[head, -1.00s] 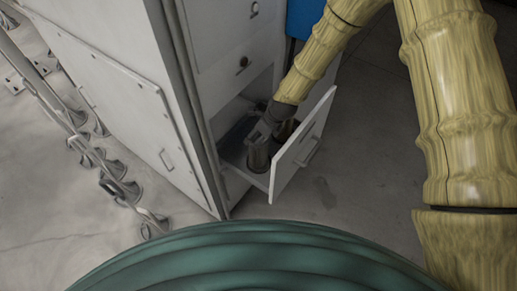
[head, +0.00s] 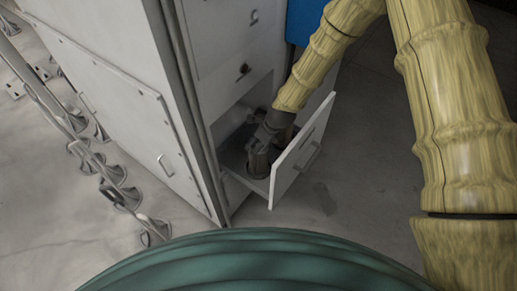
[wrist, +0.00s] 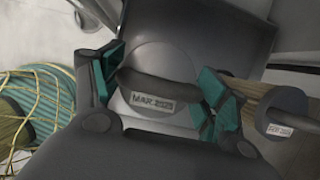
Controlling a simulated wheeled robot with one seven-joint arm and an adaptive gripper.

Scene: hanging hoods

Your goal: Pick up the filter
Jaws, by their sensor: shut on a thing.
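The filter (head: 258,164) is a dark cylinder standing in an open drawer. In the wrist view the same filter (wrist: 160,55) has a round grey top, a dark curved handle and a label reading like "MAR.2525". My gripper (head: 265,138) reaches down into the drawer from above. In the wrist view, its teal-padded fingers (wrist: 163,78) lie on either side of the filter's handle, shut on the filter. The filter's lower part is hidden in the wrist view.
A second filter (wrist: 283,115) with a similar labelled handle stands close on the right. The drawer front (head: 302,150) rises beside my gripper. The white cabinet (head: 125,95) stands at left, with closed drawers above. Floor at right is clear.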

